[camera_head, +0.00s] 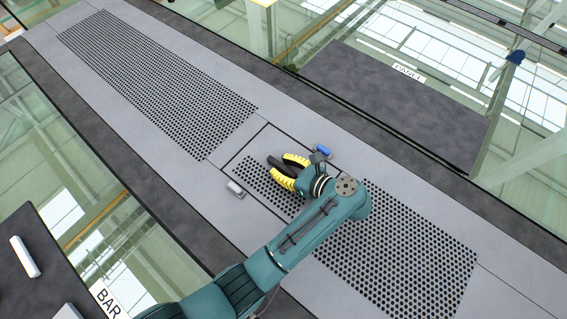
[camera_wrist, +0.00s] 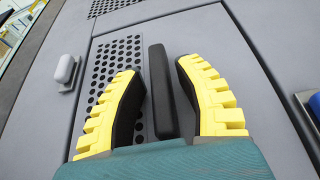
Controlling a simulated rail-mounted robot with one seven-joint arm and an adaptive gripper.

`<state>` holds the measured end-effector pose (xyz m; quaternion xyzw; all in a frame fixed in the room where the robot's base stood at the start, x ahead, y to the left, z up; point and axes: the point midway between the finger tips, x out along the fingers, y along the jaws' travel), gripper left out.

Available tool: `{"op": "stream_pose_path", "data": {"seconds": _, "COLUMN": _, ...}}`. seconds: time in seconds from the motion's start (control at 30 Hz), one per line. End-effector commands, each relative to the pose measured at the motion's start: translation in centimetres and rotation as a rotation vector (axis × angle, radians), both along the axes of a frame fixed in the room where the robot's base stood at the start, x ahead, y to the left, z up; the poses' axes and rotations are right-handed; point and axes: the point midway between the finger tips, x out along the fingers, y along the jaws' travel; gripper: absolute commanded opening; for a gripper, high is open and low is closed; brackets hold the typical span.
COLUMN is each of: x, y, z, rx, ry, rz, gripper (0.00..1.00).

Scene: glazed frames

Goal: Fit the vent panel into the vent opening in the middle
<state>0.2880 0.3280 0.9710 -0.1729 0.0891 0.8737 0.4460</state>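The grey vent panel (camera_head: 248,160), with a band of round holes, lies in the vent opening in the middle of the walkway. A thin dark seam shows around it; I cannot tell whether it is fully seated. In the wrist view the panel (camera_wrist: 185,38) has a black bar handle (camera_wrist: 160,85) on top. My gripper (camera_head: 276,161) is over the panel, its yellow-backed fingers apart. In the wrist view my gripper (camera_wrist: 160,78) has one finger on each side of the handle, with narrow gaps. My arm and fingers hide part of the panel.
A white latch (camera_head: 235,189) sits left of the panel, a blue one (camera_head: 322,151) at its far right. Fixed perforated grilles lie beyond (camera_head: 155,80) and nearer (camera_head: 400,265). A bare dark pad (camera_head: 395,105) labelled PANEL is at right. A white bar (camera_head: 24,256) lies lower left.

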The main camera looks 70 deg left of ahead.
Motion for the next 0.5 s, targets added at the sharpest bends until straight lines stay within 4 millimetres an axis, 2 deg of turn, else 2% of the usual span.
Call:
{"op": "stream_pose_path", "data": {"seconds": 0.17, "x": 0.0, "y": 0.0, "z": 0.2, "rx": 0.001, "ry": -0.002, "rz": 0.000, "gripper": 0.34}}
{"op": "stream_pose_path", "data": {"seconds": 0.27, "x": 0.7, "y": -0.8, "z": 0.8, "rx": 0.000, "ry": -0.002, "rz": -0.004, "gripper": 0.34}}
{"op": "stream_pose_path", "data": {"seconds": 0.5, "x": 4.0, "y": -5.2, "z": 3.2, "rx": 0.001, "ry": -0.003, "rz": -0.005, "gripper": 0.34}}
